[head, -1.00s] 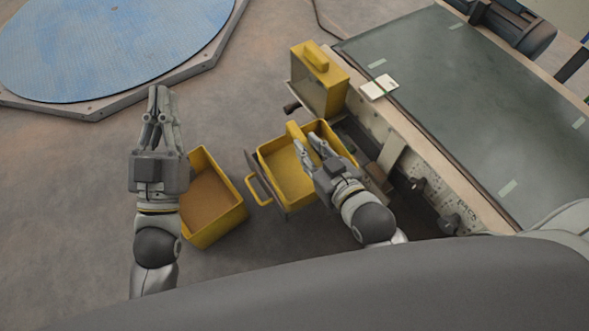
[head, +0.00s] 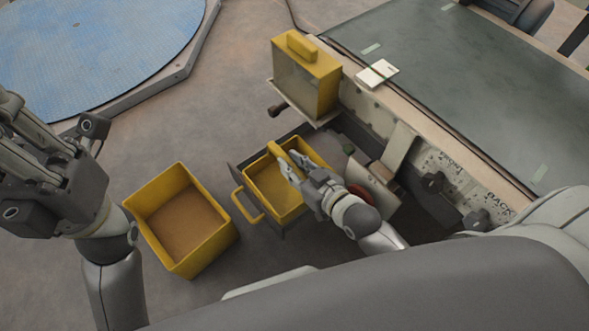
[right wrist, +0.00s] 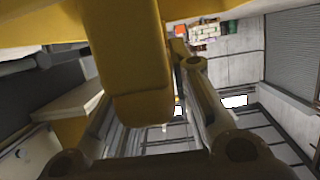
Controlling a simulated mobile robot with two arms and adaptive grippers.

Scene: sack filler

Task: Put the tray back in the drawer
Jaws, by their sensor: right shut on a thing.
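The yellow tray (head: 262,202) is within the outline of the pulled-out grey drawer (head: 301,131), behind its front panel with a yellow pull handle (head: 240,207). I cannot tell whether the tray rests on the drawer floor. My right gripper (head: 284,165) is shut on the tray's raised yellow grip (head: 276,150). In the right wrist view that grip (right wrist: 128,75) fills the space between the fingers. My left gripper (head: 35,135) is at the far left edge, close to the camera and away from the tray; its finger opening is unclear.
A yellow bin (head: 158,237) with brown contents stands on the floor left of the drawer. A yellow box (head: 318,92) with a top grip sits on a ledge above the drawer. The green-topped bench (head: 440,95) holds a small white pad (head: 377,73). A blue round platform (head: 90,50) lies upper left.

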